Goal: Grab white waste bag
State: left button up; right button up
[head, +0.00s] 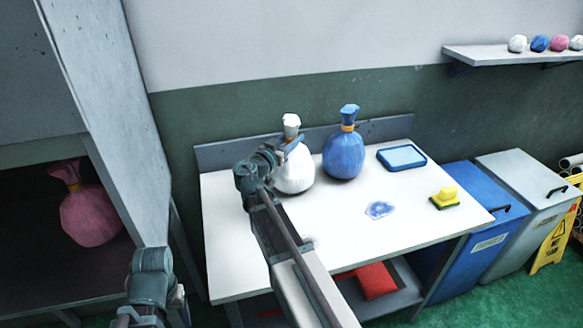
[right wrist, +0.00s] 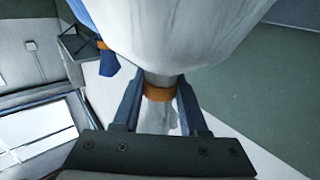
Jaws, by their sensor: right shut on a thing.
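The white waste bag (head: 295,173) is round, with a gathered neck and an orange band, and it stands upright at the back of the white table. My right gripper (head: 287,139) is shut on its neck. In the right wrist view the neck and orange band of the white bag (right wrist: 180,40) sit between the two fingers of the right gripper (right wrist: 158,98). In the head view the bag looks to be on or very close to the table top. Part of my left arm shows at the lower left, and its fingers cannot be made out.
A blue bag (head: 343,155) stands close to the right of the white one. A pink bag (head: 92,213) is in the left compartment. Blue and grey bins stand right.

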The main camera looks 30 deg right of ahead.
grip_shut()
dwell(0.9)
